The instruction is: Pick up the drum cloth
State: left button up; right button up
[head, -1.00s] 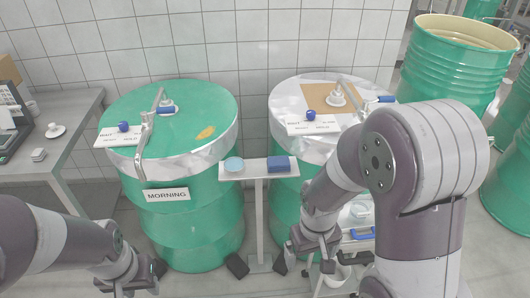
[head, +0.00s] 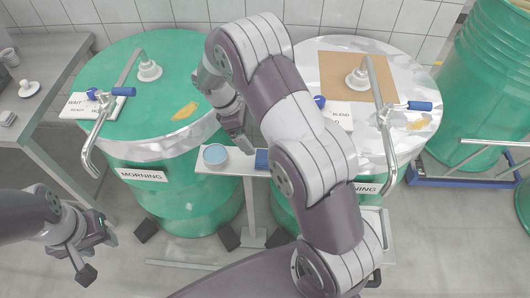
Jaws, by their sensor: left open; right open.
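A dark blue folded block that looks like cloth (head: 262,158) lies on the right part of a narrow stand top (head: 236,163) between two drums; my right arm hides part of it. A round light-blue item (head: 215,153) sits at the stand's left end. I cannot tell for certain which is the drum cloth. My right gripper (head: 241,143) is open, pointing down near the stand's back edge, between the two blue items in the picture; I see no contact. My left gripper (head: 97,258) is open and empty over the floor at lower left.
A green-lidded drum (head: 160,205) labelled MORNING (head: 142,175) has a yellow patch (head: 185,111) on its lid. A silver-lidded drum (head: 310,60) stands right of it. Both carry bent pipes with blue handles. A grey table (head: 60,60) is at left, an open green drum (head: 490,90) at right.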

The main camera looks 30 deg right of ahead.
jog(key=b, duration=0.4)
send_over(258, 156)
jog(key=f, duration=0.5)
jog(key=shift+a+f, duration=0.1)
jog(key=shift+a, duration=0.3)
jog(key=shift+d+f+p, duration=0.35)
jog(key=shift+d+p, duration=0.05)
jog(key=shift+p, duration=0.1)
jog(key=shift+d+f, duration=0.25)
jog(key=shift+f, duration=0.05)
jog(key=x, duration=0.4)
jog(key=shift+s+d+f, duration=0.2)
jog(key=shift+s, duration=0.05)
jog(key=shift+f, duration=0.1)
pick_arm(q)
notch_tip(258, 156, down, 5)
jog(key=shift+w+d+r, duration=0.1)
jog(key=shift+r, duration=0.05)
pick_arm(e)
jog(key=c, duration=1.1)
